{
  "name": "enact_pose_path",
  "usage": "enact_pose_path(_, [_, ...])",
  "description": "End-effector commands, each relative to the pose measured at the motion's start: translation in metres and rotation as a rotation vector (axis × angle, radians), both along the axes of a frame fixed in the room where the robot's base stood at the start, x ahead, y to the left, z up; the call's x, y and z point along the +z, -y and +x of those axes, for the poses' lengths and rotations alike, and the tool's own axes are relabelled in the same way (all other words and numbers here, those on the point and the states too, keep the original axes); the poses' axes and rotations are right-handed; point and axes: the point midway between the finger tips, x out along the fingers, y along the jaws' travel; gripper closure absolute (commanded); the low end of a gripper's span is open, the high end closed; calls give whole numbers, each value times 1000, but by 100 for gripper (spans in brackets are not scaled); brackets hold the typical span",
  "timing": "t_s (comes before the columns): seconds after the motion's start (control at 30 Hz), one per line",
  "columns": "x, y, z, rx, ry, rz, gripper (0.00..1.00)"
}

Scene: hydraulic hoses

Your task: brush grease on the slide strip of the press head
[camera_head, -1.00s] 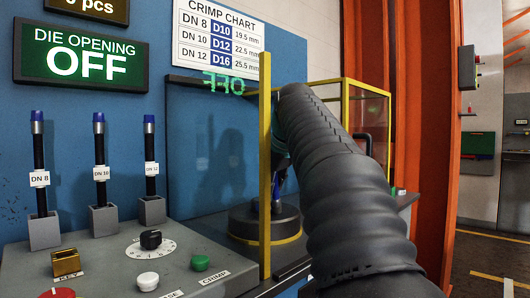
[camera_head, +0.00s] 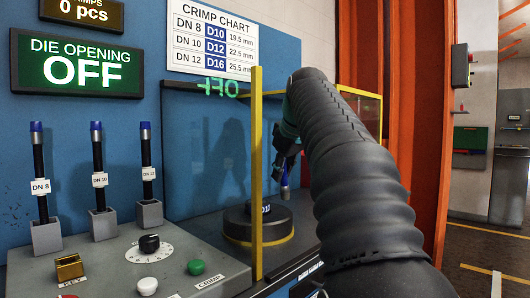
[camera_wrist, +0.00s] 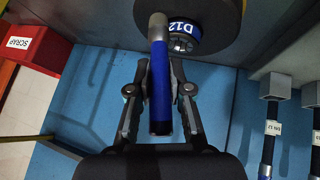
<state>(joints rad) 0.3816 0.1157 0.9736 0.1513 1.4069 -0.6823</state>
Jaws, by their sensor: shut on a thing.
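My gripper (camera_wrist: 159,88) is shut on a slim blue rod with a grey upper end (camera_wrist: 159,58), which appears to be the brush. In the head view the blue rod (camera_head: 284,186) hangs below my gripper (camera_head: 287,158), over the right side of the round black press part (camera_head: 240,218). That part has a yellow band at its base and a D12 label. In the wrist view the black disc (camera_wrist: 228,38) and a blue-rimmed D12 piece are at the top; the rod's end overlaps the disc in the picture. I cannot tell if they touch. I cannot make out the slide strip.
A yellow post (camera_head: 257,165) and clear guard stand left of my gripper. A red scrap bin (camera_wrist: 40,40) shows in the wrist view. An orange column (camera_head: 435,120) rises at right.

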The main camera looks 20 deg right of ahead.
Motion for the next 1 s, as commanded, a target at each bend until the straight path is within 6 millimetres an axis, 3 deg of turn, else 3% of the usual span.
enact_pose_path(0.4, [32,-6,2,11,1,0,100])
enact_pose_path(1.0, [34,-7,1,11,0,0,100])
